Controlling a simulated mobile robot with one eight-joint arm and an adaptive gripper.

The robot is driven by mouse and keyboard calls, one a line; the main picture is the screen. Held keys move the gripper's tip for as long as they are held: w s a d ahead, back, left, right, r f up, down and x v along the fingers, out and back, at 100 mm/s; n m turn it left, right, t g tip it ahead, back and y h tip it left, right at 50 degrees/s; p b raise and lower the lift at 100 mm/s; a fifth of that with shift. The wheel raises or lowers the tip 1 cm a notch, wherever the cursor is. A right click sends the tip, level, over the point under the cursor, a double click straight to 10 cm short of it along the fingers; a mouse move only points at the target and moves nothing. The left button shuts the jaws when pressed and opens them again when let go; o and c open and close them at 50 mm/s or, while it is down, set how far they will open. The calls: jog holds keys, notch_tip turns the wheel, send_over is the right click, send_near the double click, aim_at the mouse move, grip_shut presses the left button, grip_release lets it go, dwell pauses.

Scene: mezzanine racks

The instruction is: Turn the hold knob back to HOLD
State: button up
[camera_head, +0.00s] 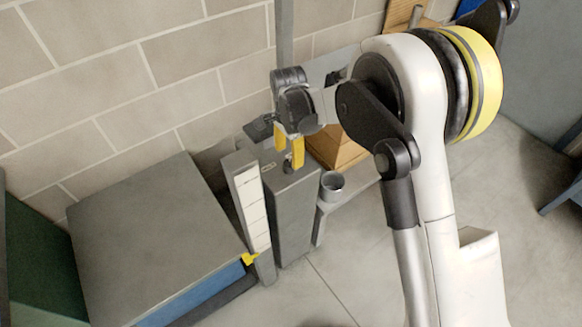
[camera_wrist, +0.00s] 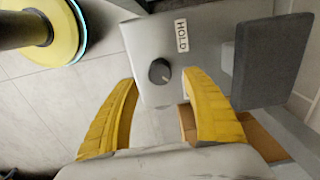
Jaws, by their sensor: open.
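The hold knob (camera_wrist: 157,70) is a small dark round knob on a grey panel (camera_wrist: 205,75) in the wrist view. A light mark on it points toward the lower right, away from the white HOLD label (camera_wrist: 181,36) above and to the right. My gripper (camera_wrist: 160,79) is open, with its yellow fingertips on either side of the knob in the picture. Whether they reach down beside it or hover above it I cannot tell. In the head view my gripper (camera_head: 289,158) points down over the top of a grey pedestal (camera_head: 291,215); the knob is mostly hidden there by the fingers.
A dark grey block (camera_wrist: 270,60) stands beside the panel. A white-faced post (camera_head: 252,208) and a large grey-topped box (camera_head: 150,235) are left of the pedestal. A grey cup (camera_head: 332,187) and wooden boxes (camera_head: 345,150) are to the right. A brick wall rises behind.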

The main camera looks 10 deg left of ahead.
aim_at(289, 163)
notch_tip(289, 163, down, 5)
jog(key=shift+f+b, duration=0.1)
jog(key=shift+b, duration=0.75)
jog(key=shift+c, duration=0.2)
jog(key=c, duration=1.2)
